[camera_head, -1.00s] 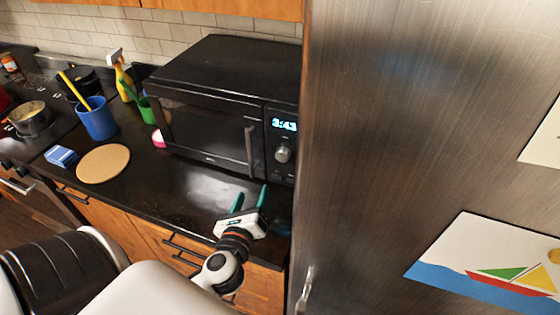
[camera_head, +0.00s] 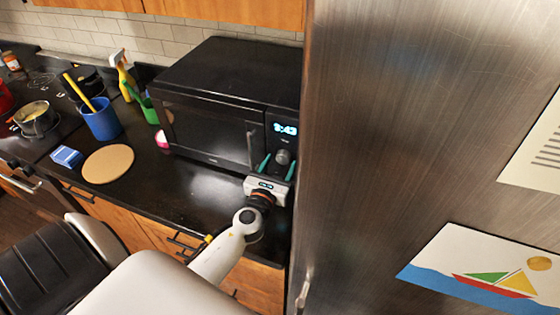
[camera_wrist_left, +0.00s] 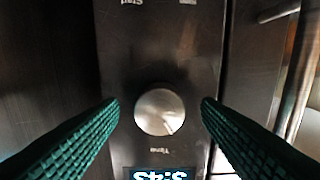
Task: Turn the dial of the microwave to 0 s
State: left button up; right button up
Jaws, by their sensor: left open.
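The black microwave (camera_head: 205,125) stands on the dark counter, its control panel on the right of its front. The round silver dial (camera_head: 283,156) sits below a lit display (camera_head: 285,129) that seems to read 3:43. My left gripper (camera_head: 277,163) is in front of the panel, open, with its green fingers pointing at the dial. In the left wrist view the dial (camera_wrist_left: 160,110) lies between the two green fingertips, with a gap on each side. The picture there is upside down, with the display (camera_wrist_left: 160,174) cut off at the bottom edge. My right gripper is out of view.
A large steel fridge (camera_head: 400,120) stands close to the right of the microwave. The microwave's vertical handle (camera_head: 250,145) is just left of the panel. A round wooden board (camera_head: 108,164), a blue cup (camera_head: 101,120) and a yellow spray bottle (camera_head: 125,72) are farther left.

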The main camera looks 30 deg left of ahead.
pick_arm(q)
jog(key=shift+w+a, duration=0.1)
jog(key=shift+w, duration=0.3)
jog(key=shift+c, duration=0.6)
jog(key=c, duration=0.9)
jog(key=shift+o, duration=0.2)
jog(key=shift+n, duration=0.3)
